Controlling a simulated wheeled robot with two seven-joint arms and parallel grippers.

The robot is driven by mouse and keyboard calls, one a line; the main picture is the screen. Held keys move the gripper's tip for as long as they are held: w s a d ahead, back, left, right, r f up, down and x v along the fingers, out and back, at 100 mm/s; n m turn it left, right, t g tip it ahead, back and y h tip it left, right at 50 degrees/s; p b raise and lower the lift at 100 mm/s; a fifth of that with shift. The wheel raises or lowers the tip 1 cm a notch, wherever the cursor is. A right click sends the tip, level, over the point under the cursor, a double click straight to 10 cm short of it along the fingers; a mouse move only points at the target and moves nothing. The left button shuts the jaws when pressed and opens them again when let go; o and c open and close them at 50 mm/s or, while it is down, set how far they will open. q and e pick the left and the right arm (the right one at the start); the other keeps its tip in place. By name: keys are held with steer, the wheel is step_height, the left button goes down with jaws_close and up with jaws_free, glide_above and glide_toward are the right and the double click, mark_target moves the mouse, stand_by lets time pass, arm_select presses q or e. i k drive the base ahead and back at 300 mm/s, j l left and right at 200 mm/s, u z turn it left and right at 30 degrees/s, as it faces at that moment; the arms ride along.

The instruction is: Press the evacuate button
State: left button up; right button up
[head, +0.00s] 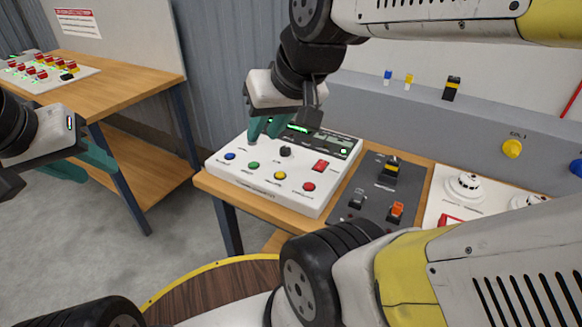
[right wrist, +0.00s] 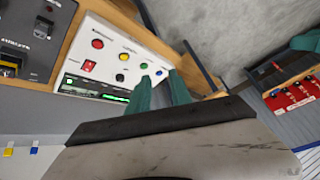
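A white control panel (head: 262,183) lies on the wooden bench. It carries blue (head: 230,156), green (head: 254,165), yellow (head: 280,175) and red (head: 308,187) buttons, a black knob (head: 285,152) and a red rocker switch (head: 320,166). The labels are too small to read, so I cannot tell which is the evacuate button. My right gripper (head: 265,128) has teal fingers above the panel's back left part, parted and empty. In the right wrist view its fingertips (right wrist: 159,76) are close to the blue button (right wrist: 158,73); contact cannot be told. My left gripper (head: 84,162) is open and empty, left of the bench.
A dark panel (head: 371,208) with switches and a white board with round detectors (head: 465,187) stand right of the control panel. A grey ledge (head: 425,115) runs behind. Another table (head: 115,78) at left holds a panel with several red buttons (head: 40,70). Floor between is clear.

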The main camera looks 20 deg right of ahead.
mark_target(308, 187)
steer(key=j+z, duration=0.2)
steer(key=j, duration=0.25)
steer(key=k+j+z, duration=0.25)
steer(key=j, duration=0.15)
steer(key=j+z, duration=0.2)
steer(key=j, duration=0.2)
